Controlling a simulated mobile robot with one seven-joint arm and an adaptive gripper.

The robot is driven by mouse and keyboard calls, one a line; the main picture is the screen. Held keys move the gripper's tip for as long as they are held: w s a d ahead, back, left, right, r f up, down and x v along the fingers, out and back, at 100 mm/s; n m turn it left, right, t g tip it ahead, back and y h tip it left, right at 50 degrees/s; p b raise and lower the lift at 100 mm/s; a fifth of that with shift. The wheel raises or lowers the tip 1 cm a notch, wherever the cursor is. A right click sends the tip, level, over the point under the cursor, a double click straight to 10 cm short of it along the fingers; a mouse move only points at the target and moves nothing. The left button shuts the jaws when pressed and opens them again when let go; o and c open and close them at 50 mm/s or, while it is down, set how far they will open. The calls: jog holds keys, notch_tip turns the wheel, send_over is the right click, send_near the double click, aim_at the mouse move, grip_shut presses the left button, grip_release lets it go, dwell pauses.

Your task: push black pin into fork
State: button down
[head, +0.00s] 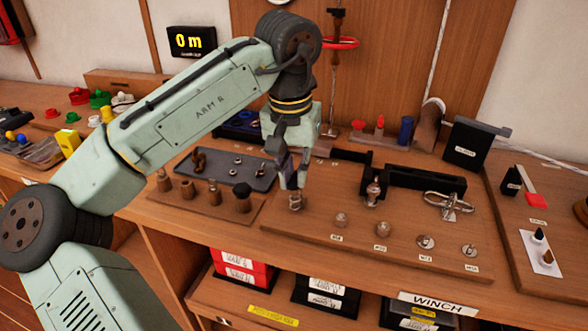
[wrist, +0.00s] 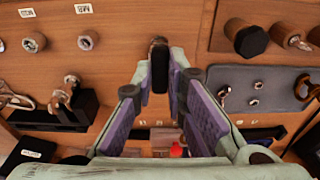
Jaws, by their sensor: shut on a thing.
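My gripper (head: 292,178) points down over the left part of the large wooden board. In the wrist view my gripper (wrist: 160,90) is shut on a dark, upright-looking piece, apparently the black pin (wrist: 160,70), between its fingertips. Just below the fingertips in the head view stands a small metal fitting, apparently the fork (head: 295,202). In the wrist view the fork (wrist: 158,42) shows only partly, just beyond the black piece. They look close or touching; I cannot tell how deep the pin sits, as the fingers hide it.
A peg row with a black-topped peg (head: 242,190) stands left of my gripper, in front of a grey tray (head: 225,165). To the right are a metal fitting (head: 373,192), a black bracket (head: 425,178) and several small labelled metal pieces. A WINCH sign (head: 437,303) marks the front edge.

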jog(key=shift+f+b, duration=0.45)
jog(key=shift+f, duration=0.65)
jog(key=c, duration=1.8)
grip_release()
jog(key=shift+o, duration=0.2)
jog(key=o, duration=0.5)
jog(key=shift+o, duration=0.2)
